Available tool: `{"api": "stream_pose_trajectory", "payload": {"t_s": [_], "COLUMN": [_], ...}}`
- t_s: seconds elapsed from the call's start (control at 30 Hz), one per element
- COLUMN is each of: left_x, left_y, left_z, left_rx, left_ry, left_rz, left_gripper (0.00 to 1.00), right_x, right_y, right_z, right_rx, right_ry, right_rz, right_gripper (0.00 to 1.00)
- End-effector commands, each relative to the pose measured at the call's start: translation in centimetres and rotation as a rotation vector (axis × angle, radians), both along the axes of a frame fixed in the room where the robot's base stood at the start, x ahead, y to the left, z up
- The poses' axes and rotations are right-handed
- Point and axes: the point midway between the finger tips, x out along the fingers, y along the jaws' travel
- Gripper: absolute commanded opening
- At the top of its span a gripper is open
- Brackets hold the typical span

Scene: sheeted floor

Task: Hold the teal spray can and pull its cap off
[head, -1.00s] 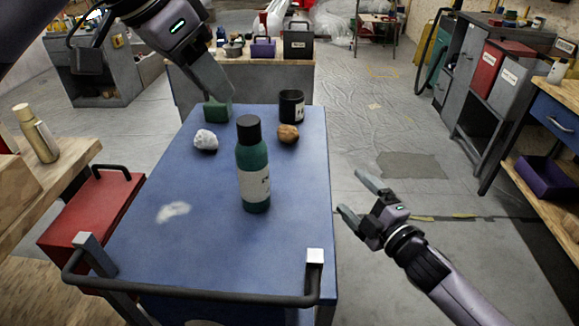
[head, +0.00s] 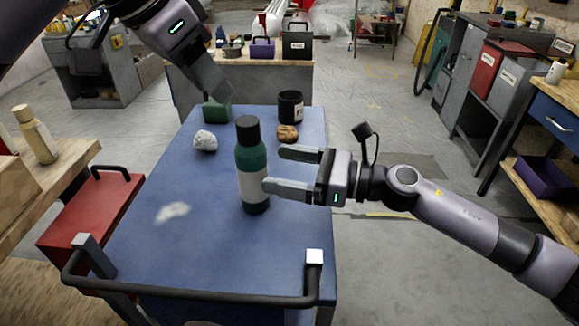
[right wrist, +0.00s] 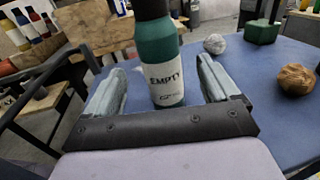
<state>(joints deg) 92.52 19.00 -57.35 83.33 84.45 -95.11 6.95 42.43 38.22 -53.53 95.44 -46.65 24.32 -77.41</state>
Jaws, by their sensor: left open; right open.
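The teal spray can (head: 252,160) stands upright on the blue cart top, with its black cap (head: 248,127) on. In the right wrist view the can (right wrist: 158,58) shows its white label reading EMPTY, beyond and between the fingers. My right gripper (head: 283,170) is open at the can's right side, its fingers pointing left toward it. One fingertip overlaps the can's label in the head view; I cannot tell if it touches. My left gripper (head: 222,92) is above the far left part of the cart, apart from the can; its fingers show almost edge-on.
The blue cart top (head: 140,240) also holds a white crumpled lump (head: 205,140), a brown lump (head: 287,133), a black cup (head: 291,106), a green block (head: 216,110) and a whitish smear (head: 173,211). A dark handle rail (head: 190,297) runs along its near edge. The cart's near left is clear.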

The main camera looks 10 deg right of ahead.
Motion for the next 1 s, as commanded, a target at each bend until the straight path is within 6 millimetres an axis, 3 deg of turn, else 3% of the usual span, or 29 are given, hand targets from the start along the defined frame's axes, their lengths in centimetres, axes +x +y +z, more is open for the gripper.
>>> {"api": "stream_pose_trajectory", "payload": {"t_s": [0.43,0.87,1.0], "left_x": [0.0,0.0,0.0], "left_y": [0.0,0.0,0.0], "left_z": [0.0,0.0,0.0], "left_rx": [0.0,0.0,0.0], "left_ry": [0.0,0.0,0.0], "left_rz": [0.0,0.0,0.0], "left_gripper": [0.43,0.43,0.43], "right_x": [2.2,2.6,2.6], "right_y": [5.5,6.4,6.4], "right_z": [0.1,0.0,0.0], "right_rx": [0.0,-0.001,0.0], "right_ry": [-0.003,-0.002,-0.001], "right_rz": [0.002,0.001,0.001], "right_gripper": [0.88,0.88,0.43]}}
